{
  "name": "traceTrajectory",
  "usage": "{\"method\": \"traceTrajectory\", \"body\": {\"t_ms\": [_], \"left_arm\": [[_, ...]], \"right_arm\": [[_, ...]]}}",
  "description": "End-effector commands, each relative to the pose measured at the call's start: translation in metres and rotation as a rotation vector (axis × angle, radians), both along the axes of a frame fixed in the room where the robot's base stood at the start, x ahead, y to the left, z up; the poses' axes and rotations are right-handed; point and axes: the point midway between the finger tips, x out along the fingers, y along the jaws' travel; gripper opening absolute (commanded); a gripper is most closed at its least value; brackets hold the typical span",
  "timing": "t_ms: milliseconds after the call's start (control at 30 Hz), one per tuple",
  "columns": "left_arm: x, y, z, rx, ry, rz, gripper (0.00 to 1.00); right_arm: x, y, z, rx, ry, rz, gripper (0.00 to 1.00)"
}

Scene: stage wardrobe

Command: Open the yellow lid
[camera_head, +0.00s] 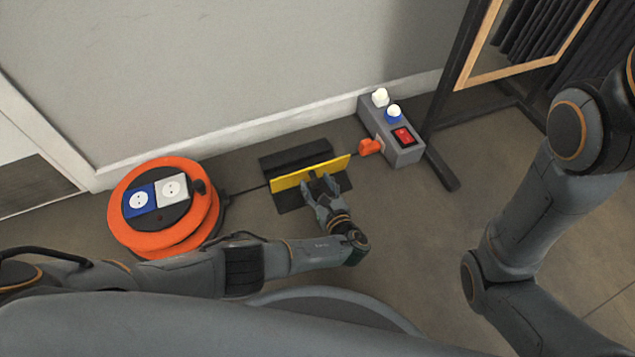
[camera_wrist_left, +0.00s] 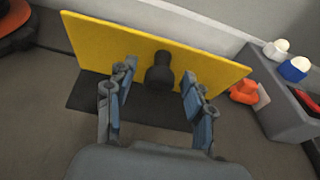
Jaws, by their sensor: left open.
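The yellow lid (camera_head: 290,178) stands tilted up from a flat black base (camera_head: 297,157) on the floor near the wall. In the left wrist view the lid (camera_wrist_left: 110,42) fills the upper middle, with a dark knob (camera_wrist_left: 160,72) on its face. My left gripper (camera_head: 319,185) is in front of the lid. In the left wrist view my left gripper (camera_wrist_left: 158,84) is open, with one finger on each side of the knob. I cannot tell whether the fingers touch the lid. My right gripper is out of view; only my right arm shows at the right.
An orange cable reel (camera_head: 130,225) with blue and white sockets stands left of the lid. A grey power block (camera_head: 402,152) with a red switch stands right, with an orange plug (camera_head: 370,147) beside it. A wood-framed mirror and dark rack stand at the upper right.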

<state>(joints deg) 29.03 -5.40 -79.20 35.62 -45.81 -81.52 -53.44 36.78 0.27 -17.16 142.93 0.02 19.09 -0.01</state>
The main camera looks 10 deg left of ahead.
Motion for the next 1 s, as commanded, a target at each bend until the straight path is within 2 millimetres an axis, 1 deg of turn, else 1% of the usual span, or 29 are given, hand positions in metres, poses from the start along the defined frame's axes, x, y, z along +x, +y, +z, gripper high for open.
{"method": "traceTrajectory", "body": {"t_ms": [167, 267, 367, 600, 733, 867, 1000], "left_arm": [[0.001, 0.000, 0.007, 0.000, -0.001, -0.001, 0.53], [0.001, 0.000, 0.015, -0.001, -0.002, -0.002, 0.53], [0.000, 0.001, 0.028, -0.003, -0.003, 0.000, 0.53], [0.001, 0.000, 0.065, -0.003, -0.002, -0.001, 0.53], [0.000, 0.000, 0.082, -0.003, 0.000, -0.002, 0.53], [0.000, -0.001, 0.094, -0.002, 0.000, -0.001, 0.53], [0.000, -0.001, 0.099, -0.001, 0.002, -0.001, 0.53]], "right_arm": [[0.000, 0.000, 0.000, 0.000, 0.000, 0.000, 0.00], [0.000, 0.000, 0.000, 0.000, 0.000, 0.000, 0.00], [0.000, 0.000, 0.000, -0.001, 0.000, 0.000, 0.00], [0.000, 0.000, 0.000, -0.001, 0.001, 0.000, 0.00], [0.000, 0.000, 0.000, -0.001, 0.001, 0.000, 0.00], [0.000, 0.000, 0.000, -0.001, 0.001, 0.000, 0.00], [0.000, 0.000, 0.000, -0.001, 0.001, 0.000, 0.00]]}}
